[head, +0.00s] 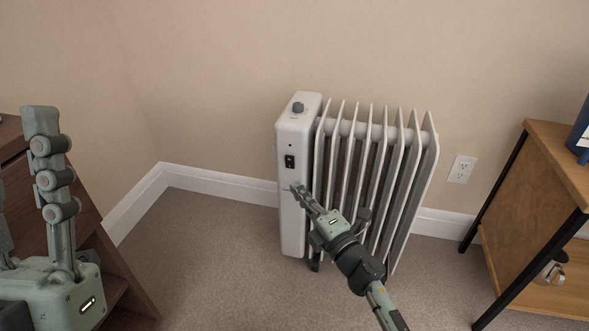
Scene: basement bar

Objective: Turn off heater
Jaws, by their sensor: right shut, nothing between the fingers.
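A white oil-filled heater (293,215) with several fins stands upright on the carpet against the wall, in the middle of the head view. A grey knob (298,107) sits on top of its control panel. A black rocker switch (290,162) is on the panel's front face. My right gripper (297,188) is shut and empty, its tips just below the switch and in front of the panel. I cannot tell whether the tips touch the panel.
A brown wooden cabinet (120,275) stands at the left. A wooden table with black legs (555,150) stands at the right. A wall outlet (462,169) is right of the heater. Carpet (215,260) left of the heater is clear.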

